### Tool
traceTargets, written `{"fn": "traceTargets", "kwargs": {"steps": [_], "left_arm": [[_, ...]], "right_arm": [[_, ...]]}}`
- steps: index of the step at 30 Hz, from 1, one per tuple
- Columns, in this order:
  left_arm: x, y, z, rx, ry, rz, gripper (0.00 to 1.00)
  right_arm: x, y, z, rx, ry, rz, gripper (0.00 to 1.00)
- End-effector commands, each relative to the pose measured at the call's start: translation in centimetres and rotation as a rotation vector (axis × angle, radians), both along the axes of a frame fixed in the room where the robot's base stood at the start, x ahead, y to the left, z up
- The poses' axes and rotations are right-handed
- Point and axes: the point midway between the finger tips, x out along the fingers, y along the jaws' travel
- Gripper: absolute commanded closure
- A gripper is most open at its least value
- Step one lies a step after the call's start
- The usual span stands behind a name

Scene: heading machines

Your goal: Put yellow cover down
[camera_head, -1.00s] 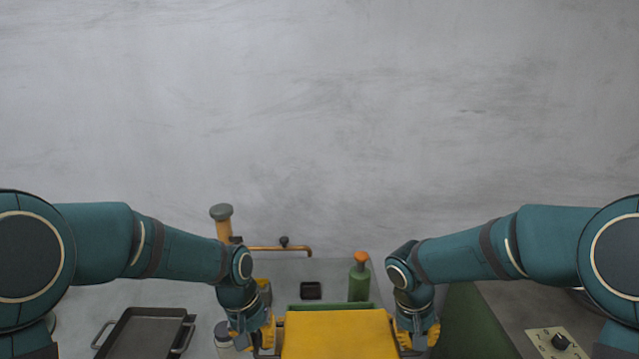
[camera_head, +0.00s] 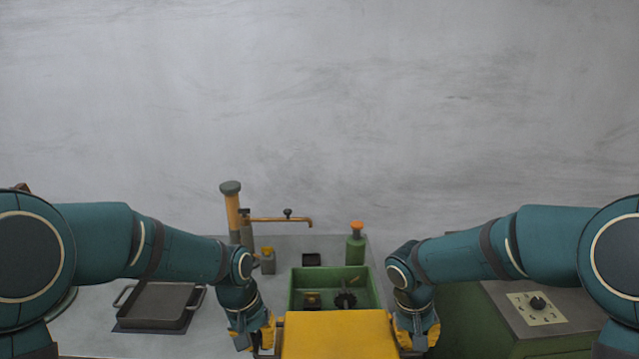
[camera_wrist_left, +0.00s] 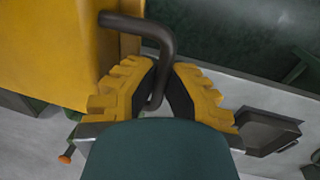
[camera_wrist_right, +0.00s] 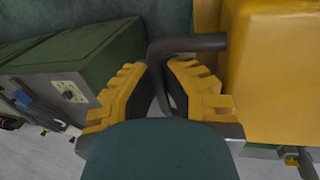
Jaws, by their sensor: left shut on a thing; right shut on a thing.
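The yellow cover (camera_head: 338,336) is a box-like piece at the bottom middle of the head view, held between my two grippers. My left gripper (camera_head: 262,335) is shut on a dark bent handle on the cover's side; the handle (camera_wrist_left: 160,45) shows between the yellow fingers in the left wrist view. My right gripper (camera_head: 417,335) is shut on the matching handle (camera_wrist_right: 185,45) on the other side. The cover (camera_wrist_right: 275,75) fills the right part of the right wrist view. Its lower edge is out of the head view.
An open green bin (camera_head: 300,290) with small dark parts lies just beyond the cover. A green bottle (camera_head: 355,250), a grey tray (camera_head: 158,303) and an orange post (camera_head: 233,215) stand on the grey surface. A green cabinet with a knob panel (camera_head: 537,307) is at right.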

Motion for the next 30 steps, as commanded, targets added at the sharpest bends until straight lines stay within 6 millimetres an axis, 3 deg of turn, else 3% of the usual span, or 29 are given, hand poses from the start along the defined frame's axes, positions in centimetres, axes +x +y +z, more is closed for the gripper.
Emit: {"fn": "traceTargets", "kwargs": {"steps": [1, 6, 12, 30], "left_arm": [[0.1, 0.0, -1.5, 0.0, -0.002, 0.0, 1.0], [0.1, 0.0, -4.5, 0.0, -0.002, 0.0, 1.0], [0.1, 0.0, -6.8, 0.0, -0.002, 0.0, 1.0], [0.1, 0.0, -7.0, 0.0, -0.002, 0.0, 1.0]], "right_arm": [[0.0, 0.0, -1.5, 0.0, -0.001, -0.001, 1.0], [0.0, 0.0, -4.5, 0.0, -0.001, -0.001, 1.0], [0.1, 0.0, -6.8, 0.0, -0.001, -0.001, 1.0], [0.1, 0.0, -7.0, 0.0, -0.001, -0.001, 1.0]]}}
